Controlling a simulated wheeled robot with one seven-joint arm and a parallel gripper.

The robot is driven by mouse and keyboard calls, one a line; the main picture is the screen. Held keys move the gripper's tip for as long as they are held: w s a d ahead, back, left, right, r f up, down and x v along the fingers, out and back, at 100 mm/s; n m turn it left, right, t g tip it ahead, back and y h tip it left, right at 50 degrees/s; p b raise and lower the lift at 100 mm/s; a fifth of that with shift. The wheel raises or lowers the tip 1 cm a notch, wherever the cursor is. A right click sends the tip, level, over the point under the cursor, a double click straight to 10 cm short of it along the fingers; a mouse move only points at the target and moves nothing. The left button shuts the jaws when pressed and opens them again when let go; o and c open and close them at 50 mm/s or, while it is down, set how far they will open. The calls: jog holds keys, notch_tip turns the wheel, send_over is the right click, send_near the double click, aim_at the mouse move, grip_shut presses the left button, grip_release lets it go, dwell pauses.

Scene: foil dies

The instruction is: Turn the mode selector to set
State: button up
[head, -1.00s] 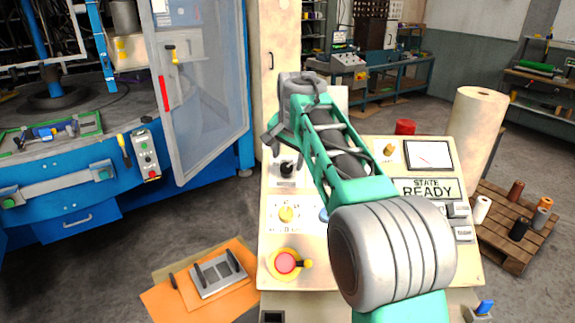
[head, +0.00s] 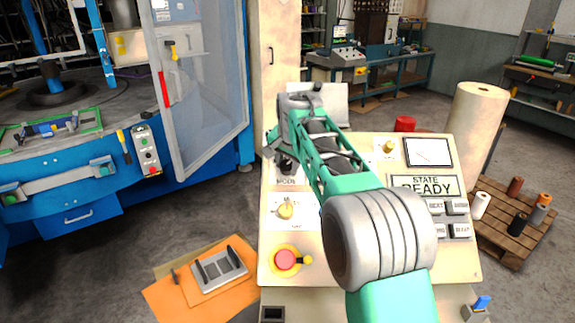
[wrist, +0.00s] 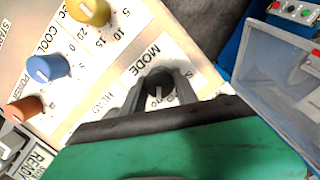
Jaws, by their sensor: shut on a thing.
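The mode selector is a round black knob with a white pointer line, on the cream control panel (head: 300,245). In the wrist view the knob (wrist: 158,82) sits beside the printed word MODE, its pointer line towards the bottom of the picture. My gripper (wrist: 160,88) is shut on the knob, one grey finger on each side. The position labels around the knob are partly hidden by the fingers, so I cannot read which one it points at. In the head view the knob (head: 285,166) is partly hidden by my gripper.
A yellow knob (head: 286,211) and a red button (head: 285,260) on a yellow base are below the selector on the panel. The display (head: 426,187) reads STATE READY. Blue (wrist: 48,68) and orange (wrist: 25,112) knobs show in the wrist view. A blue machine with a clear door (head: 200,90) stands left.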

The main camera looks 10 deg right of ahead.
grip_shut()
jog(key=shift+r+n+p, duration=0.1)
jog(key=shift+n+p, duration=0.2)
jog(key=n+p, duration=0.2)
jog(key=n, duration=0.1)
jog(key=shift+a+r+n+h, duration=0.1)
jog(key=shift+r+n+h, duration=0.05)
jog(key=shift+n+h, duration=0.2)
jog(key=n+p, duration=0.3)
jog(key=n, duration=0.1)
jog(key=shift+a+h, duration=0.1)
jog(key=shift+h, duration=0.25)
jog(key=n+p, duration=0.1)
jog(key=n, duration=0.3)
jog(key=shift+n+h, duration=0.25)
jog(key=shift+h, duration=0.15)
jog(key=shift+a+f+n+h, duration=0.1)
jog(key=shift+n+h, duration=0.05)
jog(key=shift+n, duration=0.95)
jog(key=shift+f+n+h, duration=0.1)
jog(key=shift+n+h, duration=0.05)
jog(key=shift+n, duration=0.95)
